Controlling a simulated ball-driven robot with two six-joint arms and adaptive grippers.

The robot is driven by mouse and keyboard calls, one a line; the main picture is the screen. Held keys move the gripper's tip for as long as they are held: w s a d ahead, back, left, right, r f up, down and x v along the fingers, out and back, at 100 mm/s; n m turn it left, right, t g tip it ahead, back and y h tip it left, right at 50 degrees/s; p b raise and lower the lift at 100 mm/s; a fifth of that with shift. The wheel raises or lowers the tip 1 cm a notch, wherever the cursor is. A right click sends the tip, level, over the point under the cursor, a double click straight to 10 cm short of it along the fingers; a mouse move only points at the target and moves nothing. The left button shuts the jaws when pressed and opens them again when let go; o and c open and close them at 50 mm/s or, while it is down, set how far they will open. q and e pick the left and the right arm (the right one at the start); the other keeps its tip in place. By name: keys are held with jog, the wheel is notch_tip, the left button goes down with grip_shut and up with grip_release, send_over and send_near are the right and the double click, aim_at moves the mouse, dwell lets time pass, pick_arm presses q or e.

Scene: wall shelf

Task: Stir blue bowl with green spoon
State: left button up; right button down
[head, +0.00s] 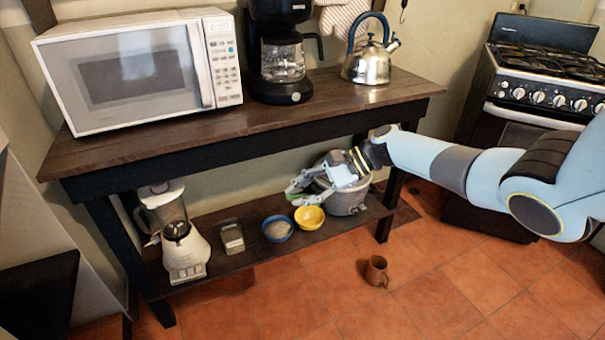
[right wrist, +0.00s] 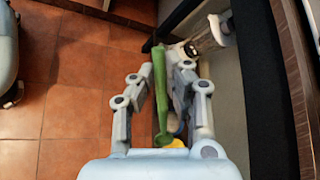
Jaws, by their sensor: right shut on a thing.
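The blue bowl (head: 277,229) stands on the low shelf and holds something greyish. A yellow bowl (head: 309,218) is right of it, and a sliver of it shows in the right wrist view (right wrist: 177,144). My right gripper (head: 297,190) is under the tabletop, above the two bowls. It is shut on the green spoon (right wrist: 160,90), which lies lengthwise between its fingers in the right wrist view. In the head view the spoon (head: 304,200) is partly hidden by the fingers. The spoon appears above the bowls; contact cannot be told. My left gripper is out of view.
The tabletop (head: 180,135) is close above my right arm. A large grey pot (head: 346,200) stands behind the gripper. A glass jar (head: 231,238) and a blender (head: 180,240) are left of the blue bowl. A brown mug (head: 377,270) is on the floor.

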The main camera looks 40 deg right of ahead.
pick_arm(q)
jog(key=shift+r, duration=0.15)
pick_arm(e)
jog(key=s+a+f+n+g+h, duration=0.2)
jog(key=s+a+n+g+h, duration=0.2)
jog(key=n+h, duration=0.4)
jog(key=shift+a+f+n+g+h, duration=0.25)
jog(key=shift+f+n+g+h, duration=0.2)
jog(key=shift+g, duration=0.45)
